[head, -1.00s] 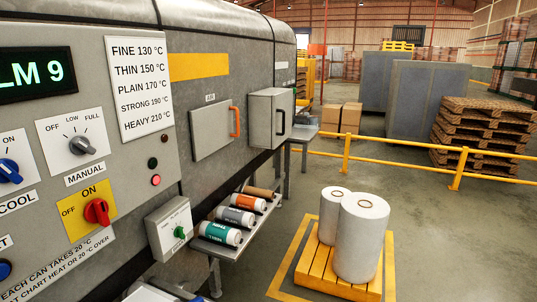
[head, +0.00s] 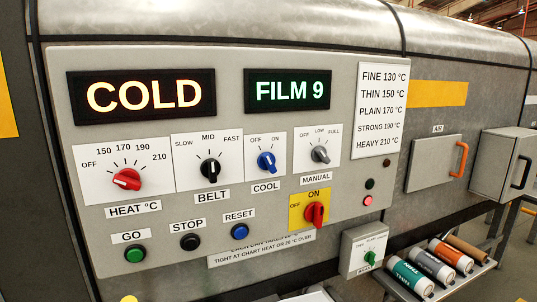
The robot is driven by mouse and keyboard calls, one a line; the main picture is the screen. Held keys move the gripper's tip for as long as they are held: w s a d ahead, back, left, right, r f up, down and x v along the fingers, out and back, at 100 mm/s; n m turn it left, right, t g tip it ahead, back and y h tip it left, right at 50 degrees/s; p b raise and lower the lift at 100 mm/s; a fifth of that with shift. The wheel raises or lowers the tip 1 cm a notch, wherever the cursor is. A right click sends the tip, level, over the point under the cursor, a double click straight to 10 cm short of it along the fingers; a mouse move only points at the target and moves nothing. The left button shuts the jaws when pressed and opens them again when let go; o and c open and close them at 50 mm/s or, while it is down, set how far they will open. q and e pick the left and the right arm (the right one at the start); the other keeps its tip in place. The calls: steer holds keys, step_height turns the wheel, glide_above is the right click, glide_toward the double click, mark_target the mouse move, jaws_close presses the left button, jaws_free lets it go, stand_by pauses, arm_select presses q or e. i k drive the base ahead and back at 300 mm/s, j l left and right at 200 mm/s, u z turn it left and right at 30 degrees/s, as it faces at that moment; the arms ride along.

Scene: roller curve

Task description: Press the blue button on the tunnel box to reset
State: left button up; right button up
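The blue button (head: 239,231) sits on the tunnel's grey control panel (head: 85,220), under a RESET label (head: 240,215). The black STOP button (head: 190,242) and the green GO button (head: 135,254) are to its left. The COLD display (head: 142,94) glows orange and the FILM 9 display (head: 287,90) glows green. Neither of my grippers shows in the head view.
A red knob on a yellow plate (head: 314,213) is right of the blue button. A small box with a green knob (head: 367,250) sticks out at the lower right. Several rolls (head: 412,276) lie on a shelf beside it. A grey box with a black handle (head: 500,160) juts out farther right.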

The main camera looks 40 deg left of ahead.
mark_target(240, 233)
steer(key=u, duration=1.2)
